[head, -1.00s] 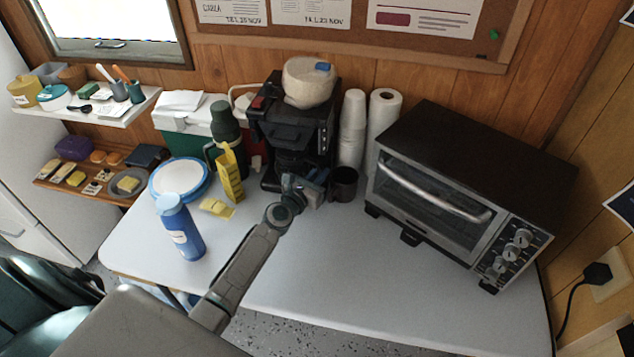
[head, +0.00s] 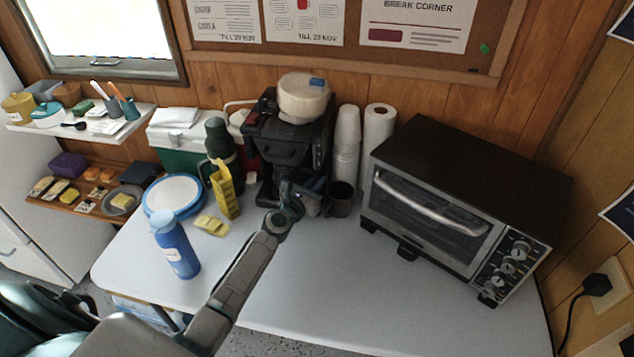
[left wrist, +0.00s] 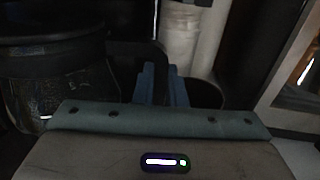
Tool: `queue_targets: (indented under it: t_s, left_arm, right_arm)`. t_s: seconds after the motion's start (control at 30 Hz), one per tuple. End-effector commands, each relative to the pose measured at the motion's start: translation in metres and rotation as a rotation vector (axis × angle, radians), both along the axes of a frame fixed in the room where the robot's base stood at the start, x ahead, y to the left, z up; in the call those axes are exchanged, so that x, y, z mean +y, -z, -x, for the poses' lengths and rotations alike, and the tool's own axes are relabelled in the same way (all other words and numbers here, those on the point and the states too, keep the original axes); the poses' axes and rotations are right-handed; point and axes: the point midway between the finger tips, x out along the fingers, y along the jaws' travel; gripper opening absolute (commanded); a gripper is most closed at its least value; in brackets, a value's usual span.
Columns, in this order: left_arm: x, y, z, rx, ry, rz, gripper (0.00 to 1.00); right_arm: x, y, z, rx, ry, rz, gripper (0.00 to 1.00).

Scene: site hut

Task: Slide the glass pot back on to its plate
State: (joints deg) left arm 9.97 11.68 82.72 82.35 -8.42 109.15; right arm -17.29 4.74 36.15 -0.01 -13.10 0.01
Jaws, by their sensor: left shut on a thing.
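The black coffee maker (head: 284,150) stands against the back wall. The glass pot (left wrist: 62,95) shows dark at the left of the left wrist view, with its black handle (left wrist: 148,58) to its right. In the head view the pot is in shadow, low in the maker, largely hidden by my gripper. My left gripper (head: 312,190) is at the maker's front right. Its blue fingers (left wrist: 162,85) are shut on the pot's handle. The plate under the pot is hidden, so I cannot tell how the pot sits on it. My right gripper is not in view.
A dark mug (head: 340,200) stands just right of my gripper, with stacked cups (head: 346,145) and a paper roll (head: 378,140) behind. A toaster oven (head: 440,215) fills the right. A yellow box (head: 224,190) and blue bottle (head: 176,246) stand left. The table's front middle (head: 320,290) is clear.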

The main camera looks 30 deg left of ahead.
Motion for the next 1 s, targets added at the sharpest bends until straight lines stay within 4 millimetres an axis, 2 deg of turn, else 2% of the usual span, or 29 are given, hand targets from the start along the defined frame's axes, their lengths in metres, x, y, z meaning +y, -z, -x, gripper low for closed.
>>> queue_targets:
  t_s: [0.63,0.67,0.7,0.8,1.0]
  left_arm:
    - [0.0,0.004,0.0003,-0.002,0.0,-0.001,0.0]
    - [0.0001,0.0037,0.0003,-0.002,0.0,-0.001,0.13]
    - [0.0,0.0032,0.0003,-0.002,0.0,-0.001,0.2]
    - [0.0001,0.0034,0.0004,-0.001,0.0,-0.001,0.36]
    - [0.0,0.0048,0.0008,0.001,0.0,0.001,0.36]
  right_arm:
    - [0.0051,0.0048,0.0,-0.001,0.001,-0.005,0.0]
    - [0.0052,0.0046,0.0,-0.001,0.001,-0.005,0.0]
    - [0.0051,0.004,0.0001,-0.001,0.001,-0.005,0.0]
    - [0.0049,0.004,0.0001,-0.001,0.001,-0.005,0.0]
    - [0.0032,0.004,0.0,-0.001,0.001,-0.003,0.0]
